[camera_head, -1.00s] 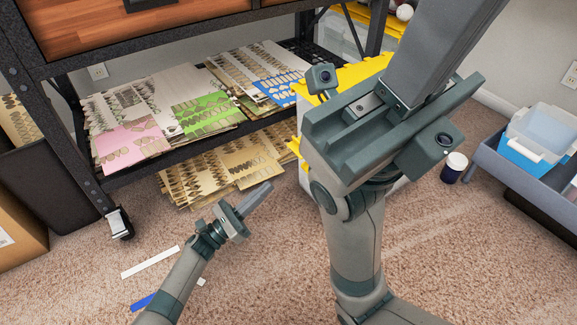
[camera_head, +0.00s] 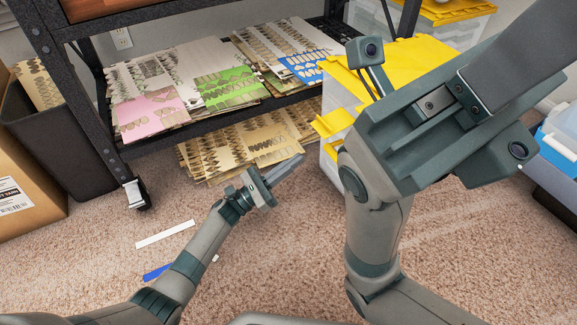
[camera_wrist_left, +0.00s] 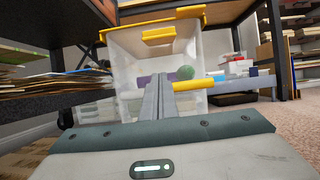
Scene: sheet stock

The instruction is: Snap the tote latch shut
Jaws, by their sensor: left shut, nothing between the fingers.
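The clear tote (camera_head: 333,160) with a yellow lid (camera_head: 415,58) stands on the carpet beside the shelf, partly hidden behind my own body. A yellow latch (camera_head: 335,120) juts out from its near side. In the left wrist view the tote (camera_wrist_left: 125,55) is straight ahead, with a yellow tab (camera_wrist_left: 158,35) at the rim and another yellow piece (camera_wrist_left: 195,84) right of the fingers. My left gripper (camera_head: 296,164) is shut and empty, low and left of the tote; its closed fingers also show in the left wrist view (camera_wrist_left: 160,84).
A black shelf holds printed sheets (camera_head: 240,90), with more brown sheets (camera_head: 235,150) below. A cardboard box (camera_head: 30,180) and dark bin stand at left. White (camera_head: 165,234) and blue (camera_head: 158,272) strips lie on the carpet. A blue-white container (camera_head: 560,140) is at right.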

